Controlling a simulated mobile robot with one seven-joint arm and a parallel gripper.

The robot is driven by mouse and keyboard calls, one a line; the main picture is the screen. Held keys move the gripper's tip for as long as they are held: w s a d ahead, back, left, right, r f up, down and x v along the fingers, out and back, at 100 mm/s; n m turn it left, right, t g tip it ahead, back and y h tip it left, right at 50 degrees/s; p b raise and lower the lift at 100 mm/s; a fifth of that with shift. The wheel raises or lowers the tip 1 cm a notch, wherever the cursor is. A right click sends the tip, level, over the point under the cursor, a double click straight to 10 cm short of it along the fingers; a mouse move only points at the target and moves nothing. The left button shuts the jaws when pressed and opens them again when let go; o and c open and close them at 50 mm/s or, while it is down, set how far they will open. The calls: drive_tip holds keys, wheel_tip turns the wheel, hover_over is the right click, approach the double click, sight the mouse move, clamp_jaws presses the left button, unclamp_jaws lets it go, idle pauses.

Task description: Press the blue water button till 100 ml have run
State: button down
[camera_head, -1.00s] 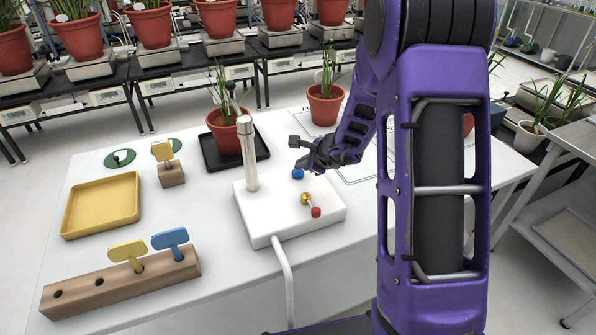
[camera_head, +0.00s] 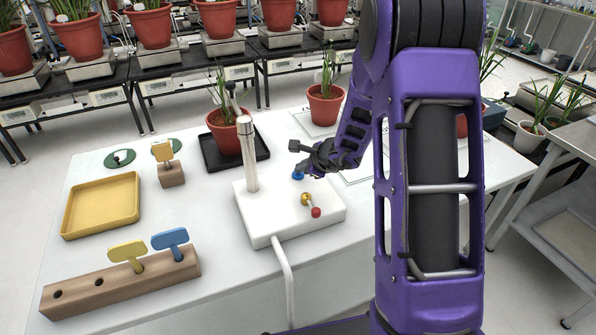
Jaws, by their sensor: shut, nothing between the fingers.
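The blue water button (camera_head: 297,176) sits on top of the white dispenser block (camera_head: 262,213), near its back right corner. My gripper (camera_head: 302,168) is shut and empty, with its dark fingers right at the button and covering part of it. I cannot tell whether the fingertips touch or press it. A grey spout post (camera_head: 247,155) stands on the block, with its nozzle over the potted plant (camera_head: 222,128) behind. That pot stands in a black tray (camera_head: 262,147). No running water can be made out, and no volume reading shows.
A brass valve with a red knob (camera_head: 315,212) lies in front of the button. A pale hose (camera_head: 286,275) leaves the block's front. A yellow tray (camera_head: 76,234), a wooden tag rack (camera_head: 110,287) and another pot (camera_head: 325,104) stand on the white table.

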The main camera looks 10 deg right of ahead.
sight(302, 175)
drive_tip(key=shift+r, duration=0.1)
drive_tip(key=shift+r+p, duration=0.65)
drive_tip(key=shift+r, duration=0.25)
wheel_tip(302, 175, up, 5)
drive_tip(key=p, duration=0.3)
idle(2.6)
